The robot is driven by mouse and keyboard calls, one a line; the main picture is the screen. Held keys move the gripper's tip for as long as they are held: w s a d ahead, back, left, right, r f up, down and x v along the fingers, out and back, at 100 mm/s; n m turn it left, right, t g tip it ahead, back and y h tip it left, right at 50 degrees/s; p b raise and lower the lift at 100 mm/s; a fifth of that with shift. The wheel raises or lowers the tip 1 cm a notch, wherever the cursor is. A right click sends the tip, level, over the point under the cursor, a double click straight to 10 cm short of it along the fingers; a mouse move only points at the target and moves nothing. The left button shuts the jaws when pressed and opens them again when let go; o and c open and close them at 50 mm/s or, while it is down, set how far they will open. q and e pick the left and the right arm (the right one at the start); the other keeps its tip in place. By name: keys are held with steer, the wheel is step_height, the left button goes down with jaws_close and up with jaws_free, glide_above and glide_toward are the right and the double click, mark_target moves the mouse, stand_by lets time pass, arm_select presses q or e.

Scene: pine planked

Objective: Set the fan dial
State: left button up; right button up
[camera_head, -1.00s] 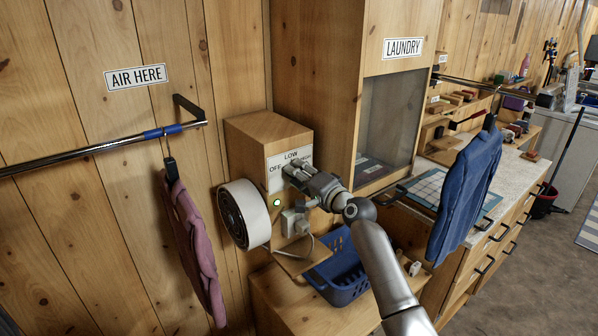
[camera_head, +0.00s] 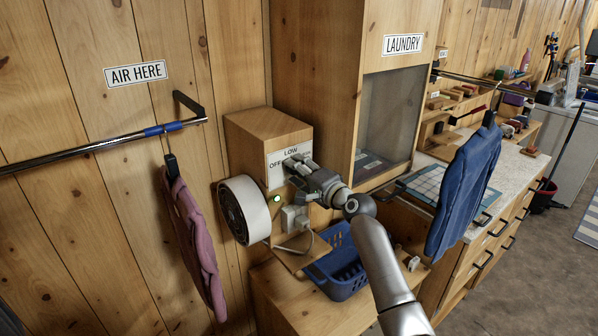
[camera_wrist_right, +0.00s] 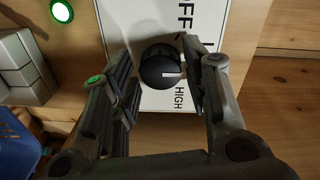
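The black round fan dial (camera_wrist_right: 161,67) sits on a white label plate (camera_wrist_right: 161,101) marked OFF, LOW and HIGH. Its white pointer mark faces right in the right wrist view, toward the LOW side. The plate (camera_head: 279,180) is on a wooden box (camera_head: 250,140) beside a round white-rimmed fan (camera_head: 254,203). My right gripper (camera_wrist_right: 161,75) has its fingers apart on both sides of the dial, with a narrow gap at the left; contact on the right is unclear. In the head view the right gripper (camera_head: 292,164) hides the dial. My left gripper is out of view.
A green light (camera_head: 277,198) glows below the plate. A blue basket (camera_head: 341,265) stands under the box. A pink garment (camera_head: 192,240) hangs from a rail at the left, and a blue garment (camera_head: 464,193) hangs at the right.

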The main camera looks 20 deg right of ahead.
steer(key=shift+o, duration=0.7)
steer(key=shift+s, duration=0.1)
steer(key=v, duration=1.2)
